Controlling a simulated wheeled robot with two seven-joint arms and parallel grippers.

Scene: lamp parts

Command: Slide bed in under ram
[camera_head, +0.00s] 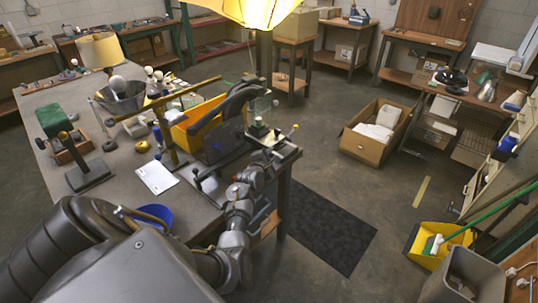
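A dark press (228,118) with a long curved black arm stands at the right edge of the grey workbench. The ram is hard to make out behind a clear guard (262,106). What looks like the bed (285,156) is a flat plate at the bench's right edge, low on the press's right side. A small dark green part (258,128) sits above it. My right gripper does not show.
A yellow bin (200,122) stands behind the press, and a white sheet (156,177) lies on the workbench (120,200). A green-topped stand (55,122) is at left. A lit yellow lampshade (245,10) hangs above.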

